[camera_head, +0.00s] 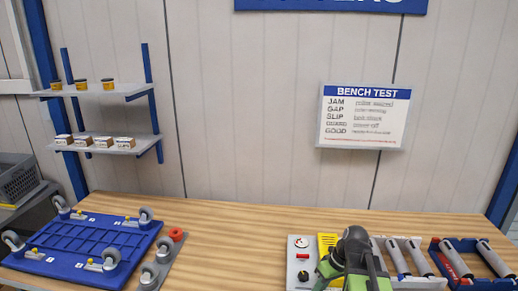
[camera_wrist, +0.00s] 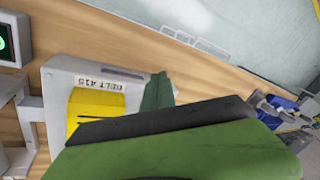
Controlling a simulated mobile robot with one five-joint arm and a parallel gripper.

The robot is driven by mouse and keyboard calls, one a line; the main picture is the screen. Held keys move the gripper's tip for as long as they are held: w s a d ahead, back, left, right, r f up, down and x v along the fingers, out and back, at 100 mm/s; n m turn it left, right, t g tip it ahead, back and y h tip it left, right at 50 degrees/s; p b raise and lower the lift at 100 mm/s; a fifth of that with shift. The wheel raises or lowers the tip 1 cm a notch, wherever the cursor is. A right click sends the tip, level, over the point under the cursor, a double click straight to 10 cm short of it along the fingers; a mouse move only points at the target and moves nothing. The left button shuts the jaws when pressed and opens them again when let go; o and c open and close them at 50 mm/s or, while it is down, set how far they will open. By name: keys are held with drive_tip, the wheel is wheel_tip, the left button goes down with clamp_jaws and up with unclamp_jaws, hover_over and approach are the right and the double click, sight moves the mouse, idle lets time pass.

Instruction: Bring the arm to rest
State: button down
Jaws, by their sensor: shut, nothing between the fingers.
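My gripper (camera_wrist: 157,92) shows in the wrist view as a dark green finger beyond a black bar and a broad green body. It is shut with nothing between the fingers. It is over the wooden bench, near a pale panel (camera_wrist: 75,75) with a yellow block and a printed label. In the head view my green and black arm (camera_head: 354,262) stands at the bottom right, in front of the panel with the gauge (camera_head: 301,262). It hides part of the yellow area (camera_head: 328,243) there. The fingertips are hard to make out in the head view.
A blue platform with casters (camera_head: 85,248) lies on the bench (camera_head: 235,240) at left, next to a grey holder with more casters (camera_head: 158,262). The bench middle is clear. Shelves (camera_head: 105,142) hang at back left.

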drive_tip(key=s+a+f+m+h+b, duration=0.1)
drive_tip(key=s+a+f+m+h, duration=0.2)
drive_tip(key=a+m+h, duration=0.1)
drive_tip(key=shift+a+m, duration=0.5)
drive_tip(key=shift+m, duration=0.1)
idle(1.5)
